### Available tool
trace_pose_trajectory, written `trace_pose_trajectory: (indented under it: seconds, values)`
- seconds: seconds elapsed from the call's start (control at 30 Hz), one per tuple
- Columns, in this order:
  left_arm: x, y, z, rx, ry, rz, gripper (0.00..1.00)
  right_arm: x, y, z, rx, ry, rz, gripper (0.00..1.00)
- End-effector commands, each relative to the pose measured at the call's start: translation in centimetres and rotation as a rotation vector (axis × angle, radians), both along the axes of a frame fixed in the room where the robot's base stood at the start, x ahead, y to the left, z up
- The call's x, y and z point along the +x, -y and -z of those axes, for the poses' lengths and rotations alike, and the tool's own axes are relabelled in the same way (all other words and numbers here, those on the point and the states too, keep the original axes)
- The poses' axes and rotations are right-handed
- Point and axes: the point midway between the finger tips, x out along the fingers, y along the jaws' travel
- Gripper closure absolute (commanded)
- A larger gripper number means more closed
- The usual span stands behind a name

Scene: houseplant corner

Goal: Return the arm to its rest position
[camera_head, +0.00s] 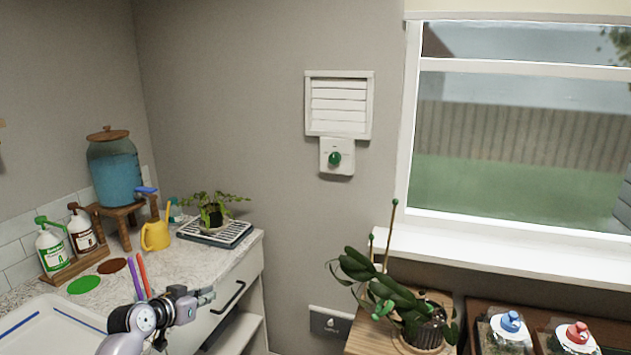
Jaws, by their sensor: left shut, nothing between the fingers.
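My left arm comes in from the bottom left, and its gripper (208,295) points to the right. The gripper is shut and empty. It hangs in front of the counter's drawer, near the drawer's dark handle (228,297). I cannot tell how far it is from the drawer front. My right gripper is not in view.
The counter (185,262) holds a yellow watering can (155,236), a potted fern on a tray, a blue-filled dispenser (116,178) and two bottles. A white basin (60,330) is at lower left. A leafy plant (385,285) stands on a wooden stand at right.

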Motion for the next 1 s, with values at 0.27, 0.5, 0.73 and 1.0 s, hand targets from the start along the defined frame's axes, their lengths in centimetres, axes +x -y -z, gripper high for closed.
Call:
trace_pose_trajectory:
  seconds: [0.27,0.5,0.73,1.0]
  values:
    - [3.0,-6.9,-6.0,0.193,0.317,-0.265,1.0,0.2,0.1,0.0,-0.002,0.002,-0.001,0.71]
    - [3.0,-8.2,-9.4,0.336,0.568,-0.316,1.0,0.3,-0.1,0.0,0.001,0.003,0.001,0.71]
    - [0.2,-7.3,4.9,0.335,0.333,-0.289,1.0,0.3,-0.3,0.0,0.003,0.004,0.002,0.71]
    - [-8.5,-5.6,23.3,0.337,0.02,-0.247,1.0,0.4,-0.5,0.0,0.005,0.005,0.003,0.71]
